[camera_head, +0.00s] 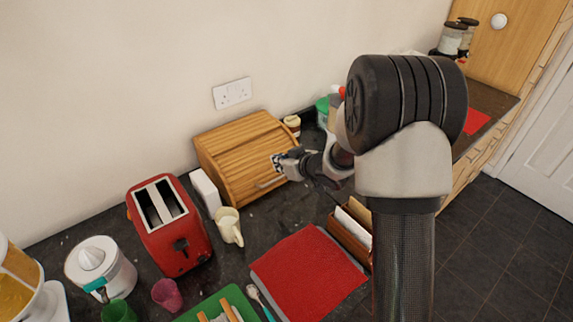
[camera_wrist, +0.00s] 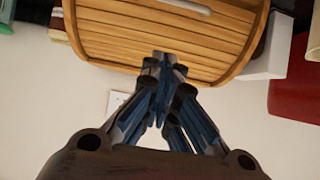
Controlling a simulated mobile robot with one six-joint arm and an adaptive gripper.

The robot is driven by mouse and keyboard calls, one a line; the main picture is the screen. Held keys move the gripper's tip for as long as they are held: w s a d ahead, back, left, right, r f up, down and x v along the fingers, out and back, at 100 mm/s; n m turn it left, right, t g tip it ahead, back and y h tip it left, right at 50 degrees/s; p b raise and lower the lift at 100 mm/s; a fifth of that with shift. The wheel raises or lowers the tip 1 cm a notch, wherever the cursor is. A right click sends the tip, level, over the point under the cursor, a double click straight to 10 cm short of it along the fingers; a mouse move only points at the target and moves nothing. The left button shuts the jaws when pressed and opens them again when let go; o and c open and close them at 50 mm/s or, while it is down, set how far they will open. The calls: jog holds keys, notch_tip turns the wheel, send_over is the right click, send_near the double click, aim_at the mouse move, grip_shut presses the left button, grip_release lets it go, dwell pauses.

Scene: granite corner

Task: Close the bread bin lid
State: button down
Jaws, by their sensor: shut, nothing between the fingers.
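The wooden bread bin (camera_head: 222,165) stands against the wall, and its slatted lid (camera_head: 243,148) covers the front. A pale bar handle (camera_head: 269,183) sits low on the lid, near the bottom edge, and the lid looks down. The wrist view shows the slats (camera_wrist: 125,35) upside down, with the handle (camera_wrist: 188,5) at the top edge. My gripper (camera_head: 279,162) is at the right part of the lid, above the handle. Its fingers (camera_wrist: 163,60) are together and empty in front of the slats. I cannot tell whether they touch the lid.
A red toaster (camera_head: 167,240) and a white box (camera_head: 205,192) stand left of the bin. A cream jug (camera_head: 228,227) stands in front of it. A red mat (camera_head: 307,275) lies nearer me, beside a file holder (camera_head: 350,235). A wall socket (camera_head: 232,93) is above the bin.

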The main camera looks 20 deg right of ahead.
aim_at(267, 171)
jog(key=x, duration=0.4)
jog(key=shift+f+b, duration=0.15)
jog(key=shift+b, duration=0.25)
notch_tip(267, 171, down, 2)
jog(key=shift+s+d+f+b, duration=0.1)
jog(key=shift+s+f+b, duration=0.1)
jog(key=shift+b, duration=0.4)
jog(key=shift+s+d+f, duration=0.15)
jog(key=shift+s+f, duration=0.1)
jog(key=shift+f, duration=0.35)
jog(key=shift+s+d+f+b, duration=0.1)
jog(key=shift+s+f+b, duration=0.2)
jog(key=shift+f, duration=0.3)
jog(key=shift+s+d+f+b, duration=0.15)
jog(key=shift+s+f+b, duration=0.15)
jog(key=shift+f, duration=0.35)
jog(key=shift+r, duration=0.1)
